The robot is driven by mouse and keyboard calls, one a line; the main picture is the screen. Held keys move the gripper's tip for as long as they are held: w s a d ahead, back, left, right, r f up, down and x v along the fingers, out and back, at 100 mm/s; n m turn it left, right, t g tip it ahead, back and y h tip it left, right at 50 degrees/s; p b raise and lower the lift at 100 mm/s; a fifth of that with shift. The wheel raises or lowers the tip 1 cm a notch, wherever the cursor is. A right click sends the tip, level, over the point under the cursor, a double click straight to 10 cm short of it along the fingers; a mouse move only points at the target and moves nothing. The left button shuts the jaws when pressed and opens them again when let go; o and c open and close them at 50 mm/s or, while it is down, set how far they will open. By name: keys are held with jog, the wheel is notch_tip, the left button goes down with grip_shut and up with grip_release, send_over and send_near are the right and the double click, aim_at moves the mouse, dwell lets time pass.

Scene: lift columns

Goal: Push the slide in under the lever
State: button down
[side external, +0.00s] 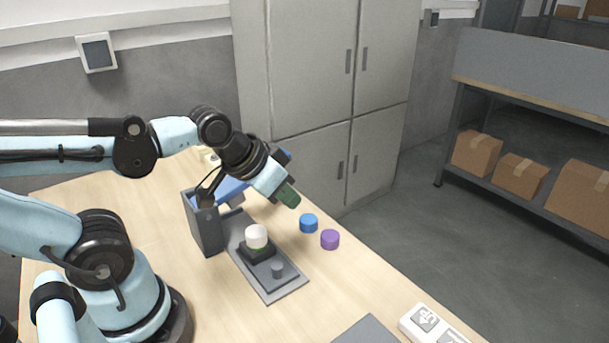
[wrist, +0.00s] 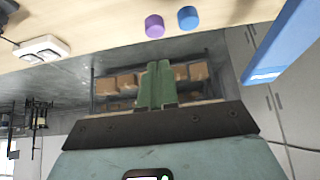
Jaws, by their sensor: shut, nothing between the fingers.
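The dark slide (side external: 259,254) sits on a grey base plate (side external: 286,287) in the side view. A white round piece (side external: 256,234) stands on it, and a small grey knob (side external: 278,268) is at its near end. The blue lever (side external: 231,190) is raised beside a grey upright (side external: 205,228), partly hidden behind my arm. It also shows at the right of the wrist view (wrist: 284,42). The slide is on the near side of the lever. My gripper (side external: 292,199), with green fingers, is shut and empty, above and beyond the slide, touching nothing visible. The slide is outside the wrist view.
A blue cylinder (side external: 308,223) and a purple cylinder (side external: 330,239) stand on the table right of the base plate. A white switch box (side external: 432,325) and a grey flat panel (side external: 366,331) are near the front edge. The table between is clear.

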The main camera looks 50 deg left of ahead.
aim_at(256, 231)
dwell(0.3)
jog(key=shift+s+d+f+n+g, duration=0.75)
jog(key=shift+d+f+n+g, duration=0.35)
jog(key=shift+f, duration=0.8)
jog(key=shift+s+d+f+n+g, duration=0.8)
jog(key=shift+f+g, duration=0.5)
jog(key=shift+f, duration=0.6)
jog(key=shift+s+d+f+n+g, duration=0.65)
jog(key=shift+d+f+n+g, duration=0.5)
jog(key=shift+f, duration=0.75)
jog(key=shift+a, duration=5.45)
jog(key=shift+d, duration=0.25)
jog(key=shift+r, duration=2.95)
